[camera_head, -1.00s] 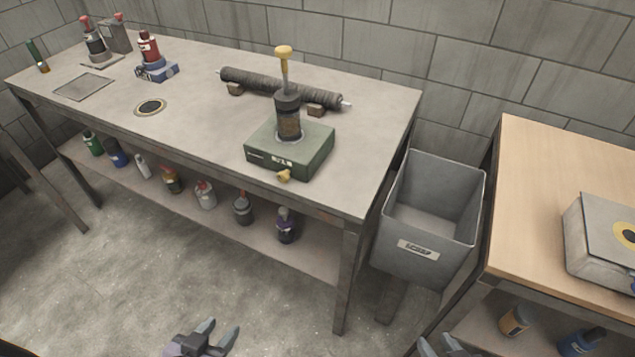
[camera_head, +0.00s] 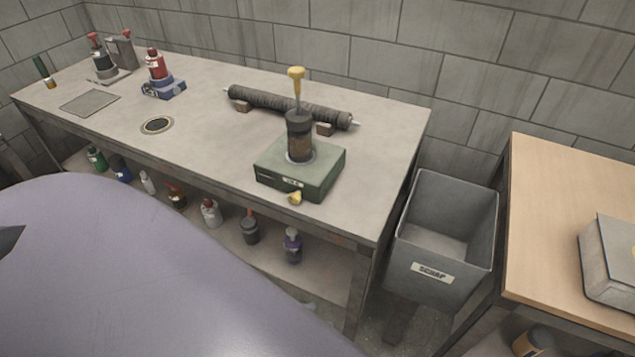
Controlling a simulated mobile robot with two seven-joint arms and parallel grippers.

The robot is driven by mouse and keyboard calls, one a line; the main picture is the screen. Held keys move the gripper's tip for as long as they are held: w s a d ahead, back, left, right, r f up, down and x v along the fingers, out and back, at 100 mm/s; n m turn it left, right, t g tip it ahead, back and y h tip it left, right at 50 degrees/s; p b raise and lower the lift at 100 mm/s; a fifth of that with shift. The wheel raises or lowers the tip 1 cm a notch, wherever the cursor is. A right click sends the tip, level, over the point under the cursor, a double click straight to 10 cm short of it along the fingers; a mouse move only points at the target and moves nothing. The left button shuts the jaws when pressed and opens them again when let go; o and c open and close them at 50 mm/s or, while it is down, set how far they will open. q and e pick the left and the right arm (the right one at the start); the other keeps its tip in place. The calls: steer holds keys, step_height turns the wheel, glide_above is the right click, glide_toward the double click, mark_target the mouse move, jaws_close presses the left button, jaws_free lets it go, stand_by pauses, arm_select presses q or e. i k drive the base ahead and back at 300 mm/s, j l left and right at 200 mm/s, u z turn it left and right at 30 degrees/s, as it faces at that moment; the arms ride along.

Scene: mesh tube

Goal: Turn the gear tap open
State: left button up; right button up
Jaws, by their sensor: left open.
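A small yellow tap (camera_head: 294,198) sticks out low on the front of a green box (camera_head: 300,172) near the right end of the workbench. A dark ribbed cylinder (camera_head: 299,135) stands upright on the box, with a yellow knob (camera_head: 296,73) on a rod at its top. I cannot tell from this angle how the tap is turned. A large smooth grey-purple part of my left arm fills the lower left. Of my left gripper, at most a dark tip (camera_head: 10,240) shows at the left edge, well away from the box. My right gripper is out of view.
A wrapped roller (camera_head: 285,105) lies on blocks behind the box. Red-topped bottles and a blue stand (camera_head: 163,87) are at the bench's far left. A grey scrap bin (camera_head: 432,270) stands between the bench and a wooden table (camera_head: 560,235). Several bottles sit on the lower shelf.

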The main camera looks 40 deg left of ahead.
mark_target(295, 197)
steer(key=j+z, duration=0.35)
steer(key=k+j+z, duration=0.15)
steer(key=z, duration=0.2)
steer(key=k+j+z, duration=0.25)
steer(key=j, duration=0.15)
steer(key=k+j+z, duration=0.1)
steer(key=j+z, duration=0.15)
steer(key=j, duration=0.15)
steer(key=k+j+z, duration=0.15)
steer(key=k+j, duration=0.3)
steer(key=j, duration=0.15)
steer(key=k+j+z, duration=0.15)
steer(key=k+j, duration=0.35)
steer(key=j, duration=0.1)
